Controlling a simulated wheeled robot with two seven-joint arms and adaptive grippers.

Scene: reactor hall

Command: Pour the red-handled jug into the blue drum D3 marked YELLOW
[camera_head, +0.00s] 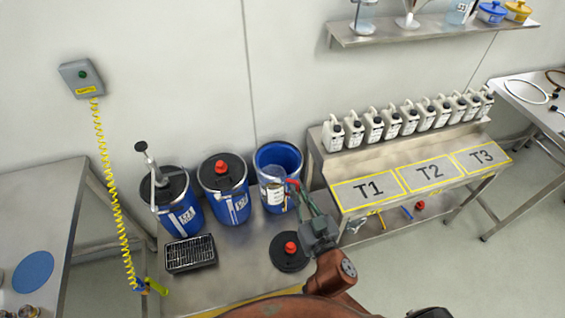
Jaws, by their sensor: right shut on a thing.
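My right gripper (298,187) is shut on the red handle of a clear jug (272,187). The jug is at the front of the open blue drum (262,157), overlapping its rim in the picture; its exact height over the opening and its tilt are hard to tell. This drum is the rightmost of three, and its markings are too small to read and partly hidden by the jug and gripper. No stream of liquid is visible. My left gripper is not in view.
Two lidded blue drums (228,205) (181,217) stand to the left, the leftmost with a pump. A black lid (291,262) with a red knob lies in front of the open drum, close to my arm. A black grated box (190,254) sits left. White bottles (373,127) line a rack at right.

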